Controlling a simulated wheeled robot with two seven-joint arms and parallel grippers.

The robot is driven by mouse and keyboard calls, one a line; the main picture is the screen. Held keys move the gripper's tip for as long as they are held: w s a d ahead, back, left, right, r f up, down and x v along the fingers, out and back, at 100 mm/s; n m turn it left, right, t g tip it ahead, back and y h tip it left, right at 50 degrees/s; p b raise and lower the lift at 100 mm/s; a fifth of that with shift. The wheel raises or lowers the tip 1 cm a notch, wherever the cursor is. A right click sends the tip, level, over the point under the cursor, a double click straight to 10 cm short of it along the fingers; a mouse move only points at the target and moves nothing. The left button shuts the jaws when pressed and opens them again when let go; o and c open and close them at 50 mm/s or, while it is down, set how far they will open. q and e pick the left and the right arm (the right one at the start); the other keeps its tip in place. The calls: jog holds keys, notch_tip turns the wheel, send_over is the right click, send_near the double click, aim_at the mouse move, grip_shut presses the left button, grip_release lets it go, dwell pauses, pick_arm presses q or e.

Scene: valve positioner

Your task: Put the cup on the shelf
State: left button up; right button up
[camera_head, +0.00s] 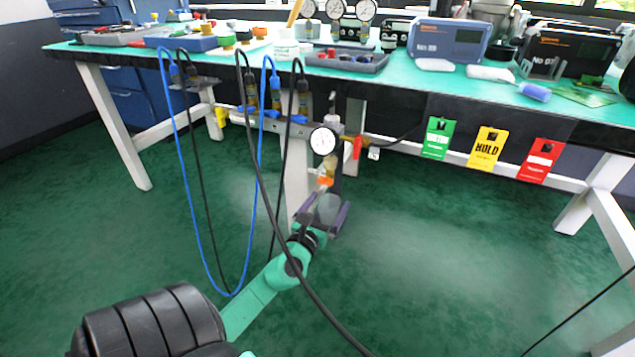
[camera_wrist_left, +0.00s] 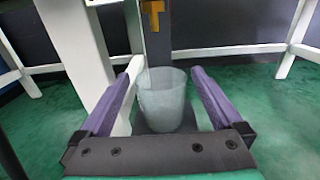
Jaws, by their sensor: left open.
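A pale translucent cup (camera_wrist_left: 163,102) stands upright between the two purple fingers of my left gripper (camera_wrist_left: 165,78) in the wrist view. The fingers are open, with a visible gap on each side of the cup. Under the cup is a dark surface (camera_wrist_left: 143,128), mostly hidden by the cup and the gripper's palm. In the head view the cup (camera_head: 327,210) shows small between the fingers of my left gripper (camera_head: 331,195), below the bench front. I cannot clearly make out which part is the shelf. My right gripper is not in view.
A long green-topped bench (camera_head: 280,58) crosses the back, with gauges and boxes on it. A pressure gauge (camera_head: 323,141) and red-handled valve (camera_head: 357,148) sit just above the gripper. Blue hose (camera_head: 190,190) and black hoses (camera_head: 262,190) hang in front. The green floor is mostly clear.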

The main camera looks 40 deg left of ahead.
pick_arm(q)
jog(key=v, duration=0.9)
jog(key=d+f+n+g+h, duration=0.4)
jog(key=d+f+n+h, duration=0.2)
jog(key=d+f+n, duration=0.55)
jog(key=s+d+f+n+h, duration=0.3)
jog(key=d+n, duration=0.5)
jog(key=n, duration=0.1)
jog(key=s+d+f+n+h, duration=0.3)
jog(key=d+n, duration=0.6)
jog(key=n, duration=0.1)
jog(key=shift+d+f+g+h, duration=0.25)
jog(key=shift+g+h, duration=0.15)
jog(key=shift+s+n, duration=0.15)
jog(key=shift+n, duration=0.1)
